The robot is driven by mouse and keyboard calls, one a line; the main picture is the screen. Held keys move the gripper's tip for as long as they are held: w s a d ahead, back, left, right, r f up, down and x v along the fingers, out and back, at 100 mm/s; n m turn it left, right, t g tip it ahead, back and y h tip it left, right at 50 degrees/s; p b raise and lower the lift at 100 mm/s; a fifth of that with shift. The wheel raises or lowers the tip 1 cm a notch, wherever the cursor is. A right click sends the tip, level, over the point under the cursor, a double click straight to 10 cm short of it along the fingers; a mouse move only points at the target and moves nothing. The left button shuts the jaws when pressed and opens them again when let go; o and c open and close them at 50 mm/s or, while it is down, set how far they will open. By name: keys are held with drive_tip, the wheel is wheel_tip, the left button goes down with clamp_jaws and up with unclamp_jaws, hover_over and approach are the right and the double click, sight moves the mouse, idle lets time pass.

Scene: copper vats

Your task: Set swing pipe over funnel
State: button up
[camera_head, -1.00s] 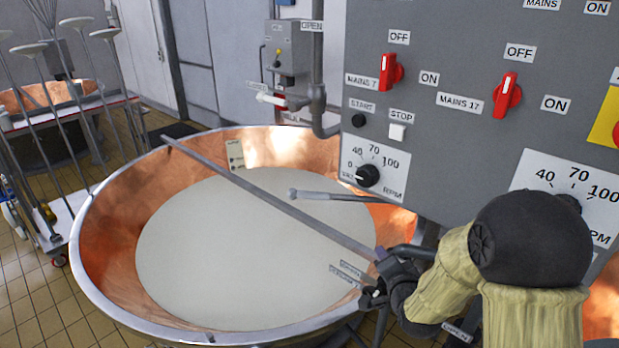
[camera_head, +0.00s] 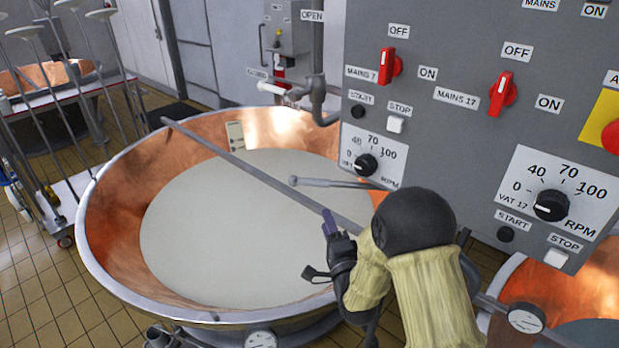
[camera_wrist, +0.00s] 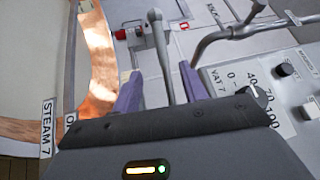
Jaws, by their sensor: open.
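A grey pipe with a rounded end (camera_head: 325,184) reaches in over the vat from the right. It looks like the swing pipe, but I cannot be sure. In the wrist view a grey rod with a rounded end (camera_wrist: 165,55) appears between my fingers; whether it lies between them or beyond them is unclear. My gripper (camera_head: 328,225) is over the right side of the vat, just below that pipe in the picture. Its purple fingers (camera_wrist: 158,85) are apart and hold nothing. I cannot make out a funnel in either view.
The copper vat (camera_head: 110,200) holds pale liquid, with a long bar (camera_head: 250,172) across it. The control panel (camera_head: 440,130) stands close on the right. An elbowed pipe (camera_head: 318,95) drops behind the vat. A trolley with long-handled tools (camera_head: 60,205) stands left.

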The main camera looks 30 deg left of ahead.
drive_tip(key=p+x, duration=0.8)
drive_tip(key=x, duration=0.9)
drive_tip(key=shift+r, duration=0.1)
clamp_jaws()
